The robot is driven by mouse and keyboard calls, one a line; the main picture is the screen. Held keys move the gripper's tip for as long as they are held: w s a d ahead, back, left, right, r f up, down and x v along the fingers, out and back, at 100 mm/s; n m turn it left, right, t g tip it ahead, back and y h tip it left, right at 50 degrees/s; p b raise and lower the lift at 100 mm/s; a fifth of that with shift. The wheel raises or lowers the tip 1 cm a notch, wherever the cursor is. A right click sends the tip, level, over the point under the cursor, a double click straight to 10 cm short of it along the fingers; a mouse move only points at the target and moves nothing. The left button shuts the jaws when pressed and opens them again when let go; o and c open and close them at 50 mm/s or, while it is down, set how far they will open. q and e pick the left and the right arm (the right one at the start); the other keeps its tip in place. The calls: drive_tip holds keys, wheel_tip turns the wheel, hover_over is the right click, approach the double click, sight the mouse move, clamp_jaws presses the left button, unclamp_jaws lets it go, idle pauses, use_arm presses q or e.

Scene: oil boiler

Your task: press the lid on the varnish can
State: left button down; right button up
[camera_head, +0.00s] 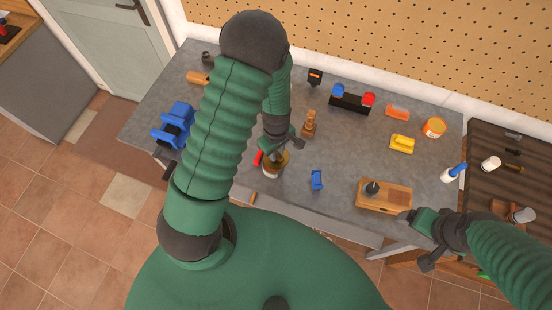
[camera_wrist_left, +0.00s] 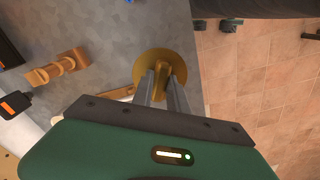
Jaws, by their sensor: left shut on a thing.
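The varnish can (camera_head: 271,172) stands near the front edge of the grey workbench, just beneath my left gripper (camera_head: 279,150). It looks like a small jar with a pale label, partly hidden by my left arm. In the left wrist view, my left gripper (camera_wrist_left: 163,92) is shut on the raised grip of a round golden-brown lid (camera_wrist_left: 143,66). The lid hides the can in that view. I cannot tell whether the lid sits fully down on the can. My right gripper (camera_head: 408,216) is by the bench's front right edge, too small to judge its jaws.
A red-handled tool (camera_head: 258,157) lies close left of the can.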

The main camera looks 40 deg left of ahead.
use_arm(q)
drive_tip(key=a+f+b, duration=0.1)
drive_tip(key=f, duration=0.1)
drive_tip(key=a+f+b, duration=0.1)
drive_tip(key=f, duration=0.1)
drive_tip(key=a+f+b, duration=0.1)
drive_tip(key=f+b, duration=0.1)
drive_tip(key=shift+w+a, duration=0.35)
drive_tip(key=shift+w, duration=0.05)
drive_tip(key=d, duration=0.2)
drive_tip(key=shift+s+d+f+b, duration=0.15)
drive_tip(key=shift+d+f+b, duration=0.2)
drive_tip(key=shift+b, duration=0.05)
drive_tip(key=shift+d, duration=0.15)
drive_tip(key=shift+a+f, duration=0.15)
drive_tip(key=shift+a, duration=1)
drive_tip(key=shift+d, duration=0.5)
drive_tip(key=shift+d+r, duration=0.25)
drive_tip(key=shift+d, duration=0.3)
drive_tip(key=shift+a+f, duration=0.25)
drive_tip(key=shift+a, duration=1)
drive_tip(key=shift+d+r, duration=0.15)
drive_tip(key=shift+d, duration=0.35)
use_arm(e)
drive_tip(key=f, duration=0.1)
drive_tip(key=a+f, duration=0.1)
drive_tip(key=f, duration=0.1)
drive_tip(key=w+a+f, duration=0.1)
drive_tip(key=f, duration=0.1)
drive_tip(key=shift+a, duration=0.1)
